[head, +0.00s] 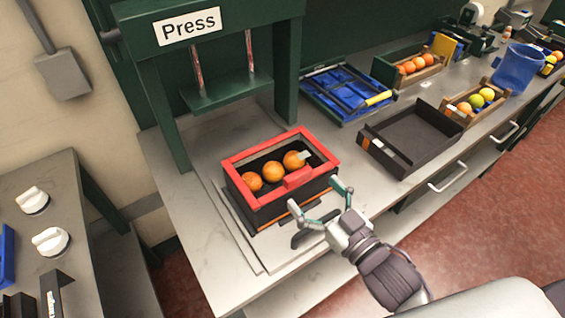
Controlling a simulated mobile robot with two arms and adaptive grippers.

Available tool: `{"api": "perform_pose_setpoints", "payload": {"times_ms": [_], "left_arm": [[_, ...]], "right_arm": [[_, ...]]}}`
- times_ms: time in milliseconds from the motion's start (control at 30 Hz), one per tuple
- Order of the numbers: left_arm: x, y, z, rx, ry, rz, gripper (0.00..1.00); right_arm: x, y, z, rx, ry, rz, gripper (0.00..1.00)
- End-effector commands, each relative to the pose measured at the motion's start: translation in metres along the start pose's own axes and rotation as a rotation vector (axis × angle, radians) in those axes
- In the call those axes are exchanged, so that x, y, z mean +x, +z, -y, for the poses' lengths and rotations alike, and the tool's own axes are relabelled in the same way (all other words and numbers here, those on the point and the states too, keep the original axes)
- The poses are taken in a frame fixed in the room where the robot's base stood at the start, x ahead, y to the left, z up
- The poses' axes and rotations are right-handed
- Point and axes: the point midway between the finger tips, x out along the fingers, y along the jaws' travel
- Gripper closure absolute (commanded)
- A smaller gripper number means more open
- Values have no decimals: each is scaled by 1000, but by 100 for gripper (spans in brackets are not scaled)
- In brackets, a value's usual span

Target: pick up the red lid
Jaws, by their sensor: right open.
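The red lid (319,148) is a rectangular red frame lying on top of a black box (258,215) under the press. A red tab (298,177) sticks out at the lid's front edge. Three oranges (272,171) show through the frame's middle; I cannot tell whether it has a clear pane. My right gripper (315,193) is open and empty in front of the box. Its two fingers point toward the lid's tab and stand apart from each other. I cannot tell whether a finger touches the box. My left gripper is not in view.
The green press (180,127) stands behind the box, its plate overhead. An open black tray (397,155) lies to the right on the counter (345,143). Behind it are a blue tray (345,90), wooden crates of fruit (448,107) and a blue bin (516,69).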

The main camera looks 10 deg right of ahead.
Motion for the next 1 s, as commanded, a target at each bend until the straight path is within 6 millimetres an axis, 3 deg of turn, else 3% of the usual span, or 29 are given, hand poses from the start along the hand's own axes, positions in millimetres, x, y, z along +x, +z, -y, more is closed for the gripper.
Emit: {"api": "perform_pose_setpoints", "payload": {"times_ms": [300,600,1000], "left_arm": [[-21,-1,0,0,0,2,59],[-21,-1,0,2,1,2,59],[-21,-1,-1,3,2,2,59]], "right_arm": [[44,-2,1,-1,1,0,4],[49,0,2,0,0,1,4],[48,0,2,0,0,0,71]]}}
